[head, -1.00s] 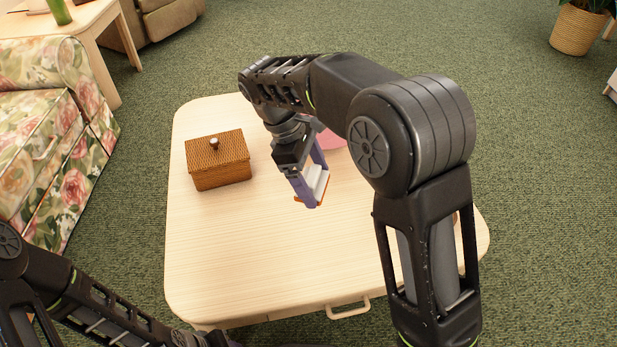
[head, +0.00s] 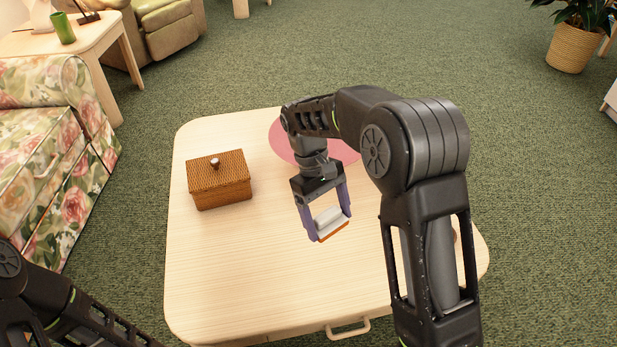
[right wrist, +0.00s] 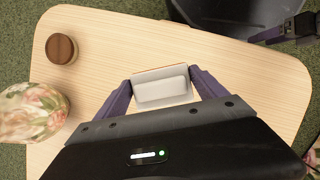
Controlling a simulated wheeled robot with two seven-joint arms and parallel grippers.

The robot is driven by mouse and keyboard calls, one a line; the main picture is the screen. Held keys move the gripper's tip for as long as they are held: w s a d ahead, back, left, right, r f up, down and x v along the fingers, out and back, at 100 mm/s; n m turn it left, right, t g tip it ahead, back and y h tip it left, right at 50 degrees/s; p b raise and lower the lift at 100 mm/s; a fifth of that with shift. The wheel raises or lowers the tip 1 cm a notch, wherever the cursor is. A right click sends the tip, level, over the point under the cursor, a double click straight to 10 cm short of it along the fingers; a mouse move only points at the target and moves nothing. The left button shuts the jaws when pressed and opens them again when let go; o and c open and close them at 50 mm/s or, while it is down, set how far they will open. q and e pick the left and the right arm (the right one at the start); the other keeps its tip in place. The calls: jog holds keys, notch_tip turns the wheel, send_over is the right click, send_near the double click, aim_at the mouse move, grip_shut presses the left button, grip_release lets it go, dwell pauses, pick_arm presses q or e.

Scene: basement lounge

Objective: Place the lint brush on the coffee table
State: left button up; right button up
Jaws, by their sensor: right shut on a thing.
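The lint brush (head: 329,221), a pale grey-white block with an orange edge, is held between the purple fingers of my right gripper (head: 326,218). It also shows in the right wrist view (right wrist: 162,88). The brush is over the middle of the pale wooden coffee table (head: 240,270); it appears to be above the top, but I cannot tell the exact gap. My left arm comes in at the lower left of the head view, its gripper outside the picture. Part of my left gripper (right wrist: 283,32) shows at the upper right of the right wrist view; its opening is unclear.
A woven lidded box (head: 219,181) stands on the table's left side. A pink round mat (head: 283,141) lies at the back, partly behind my arm. A brown round object (right wrist: 61,48) and a floral-patterned object (right wrist: 34,112) show in the right wrist view. The table's front left is clear.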

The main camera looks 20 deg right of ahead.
pick_arm(q)
jog(key=o, duration=0.4)
jog(key=r+p, duration=0.2)
jog(key=r, duration=0.1)
jog(key=r+p, duration=0.2)
jog(key=shift+s+d+r, duration=0.1)
jog(key=shift+s+d, duration=0.2)
jog(key=shift+s, duration=0.05)
jog(key=shift+o, duration=0.6)
jog(key=shift+s+d+r+p, duration=0.1)
jog(key=shift+s+r+p, duration=0.05)
jog(key=shift+r+p, duration=0.5)
jog(key=shift+s+d+r+p, duration=0.1)
jog(key=shift+r+p, duration=0.5)
jog(key=shift+r, duration=0.1)
pick_arm(e)
jog(key=s+d+f+m+t+y, duration=0.2)
jog(key=d+m+y, duration=0.1)
jog(key=m, duration=0.8)
jog(key=s+d+f+m+t+y, duration=0.2)
jog(key=d+m, duration=0.4)
jog(key=m, duration=0.6)
jog(key=shift+s+t+y, duration=0.4)
jog(key=shift+s+y, duration=0.1)
jog(key=shift+s, duration=0.05)
